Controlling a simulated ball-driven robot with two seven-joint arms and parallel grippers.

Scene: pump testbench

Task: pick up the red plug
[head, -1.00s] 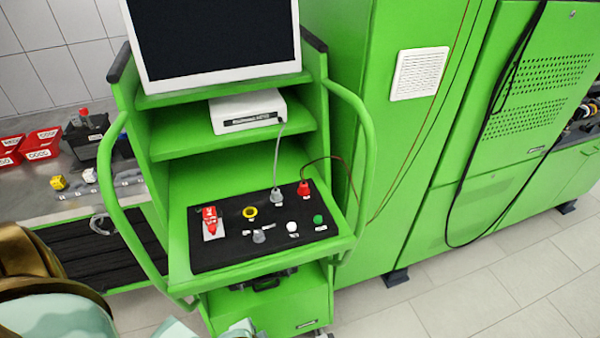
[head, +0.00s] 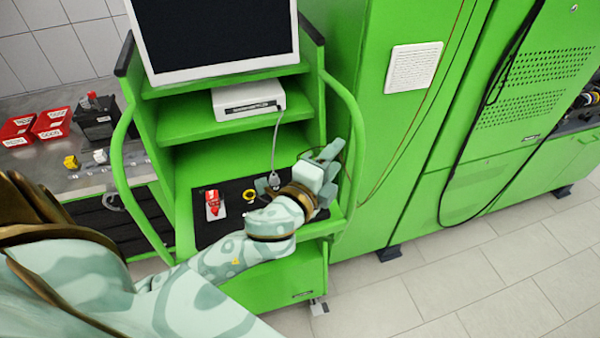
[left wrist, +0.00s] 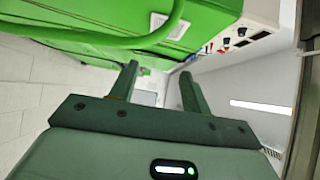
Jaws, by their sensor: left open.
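My left gripper (head: 328,168) is over the right side of the cart's black panel (head: 235,227), with my forearm across the panel's middle. It is open and empty; its two fingers stand apart in the left wrist view (left wrist: 158,86). The red plug is hidden behind the gripper and wrist in the head view. I cannot make it out in the left wrist view, where the gap between the fingers shows pale background. My right gripper is not in view.
A red switch (head: 213,205) and a yellow ring (head: 250,195) sit on the panel's left. A grey cable (head: 276,140) runs down to a grey plug beside my gripper. The cart's green handrail (head: 358,130) is close on the right, with a tall green cabinet (head: 400,150) beyond.

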